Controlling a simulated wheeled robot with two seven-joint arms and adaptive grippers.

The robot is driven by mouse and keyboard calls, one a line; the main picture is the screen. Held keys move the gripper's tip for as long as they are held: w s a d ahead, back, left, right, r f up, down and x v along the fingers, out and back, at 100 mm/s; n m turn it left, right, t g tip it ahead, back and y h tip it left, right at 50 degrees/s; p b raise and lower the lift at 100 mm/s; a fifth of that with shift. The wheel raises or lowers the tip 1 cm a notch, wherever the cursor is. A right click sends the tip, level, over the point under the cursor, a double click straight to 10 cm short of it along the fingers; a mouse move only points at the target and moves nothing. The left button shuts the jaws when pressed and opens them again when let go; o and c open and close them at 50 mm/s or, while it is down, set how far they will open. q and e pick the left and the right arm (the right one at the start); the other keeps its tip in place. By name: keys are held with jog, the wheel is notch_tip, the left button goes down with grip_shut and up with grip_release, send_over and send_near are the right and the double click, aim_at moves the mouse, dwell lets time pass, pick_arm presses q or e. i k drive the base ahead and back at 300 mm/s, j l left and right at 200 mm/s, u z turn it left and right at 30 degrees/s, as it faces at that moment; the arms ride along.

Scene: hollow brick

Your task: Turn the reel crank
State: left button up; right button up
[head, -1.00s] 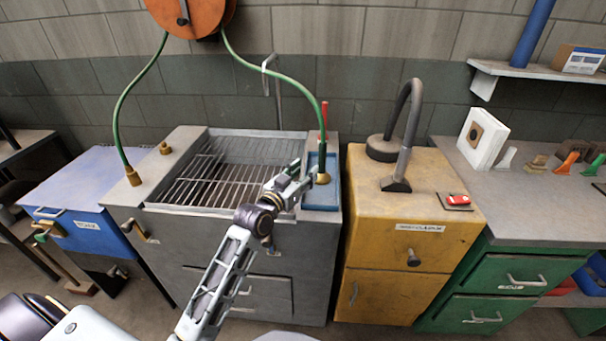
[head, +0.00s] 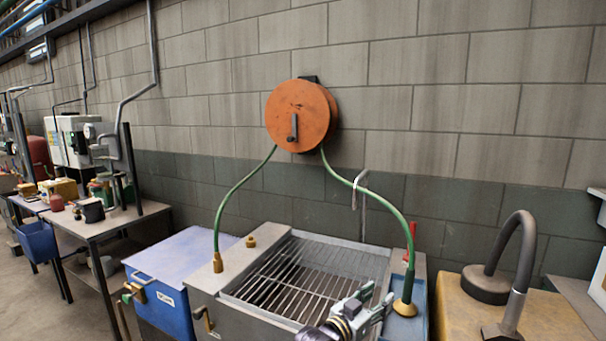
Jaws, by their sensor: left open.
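The orange round reel (head: 303,116) is mounted on the block wall at the upper middle of the head view. Its dark crank (head: 293,127) sits on the front face and hangs down from near the centre. A green hose (head: 240,185) leaves the reel on the left and another length runs down on the right. My left gripper (head: 372,305) is open and empty at the bottom, in front of the grated sink and well below the reel. My right gripper is out of view.
A grey sink unit with a metal grate (head: 310,275) stands below the reel. A blue chest (head: 175,262) is to its left, a yellow cabinet (head: 455,315) with a black curved pipe (head: 525,240) to its right. A cluttered workbench (head: 105,222) is farther left.

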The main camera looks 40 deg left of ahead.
aim_at(293, 138)
jog(key=u, duration=1.35)
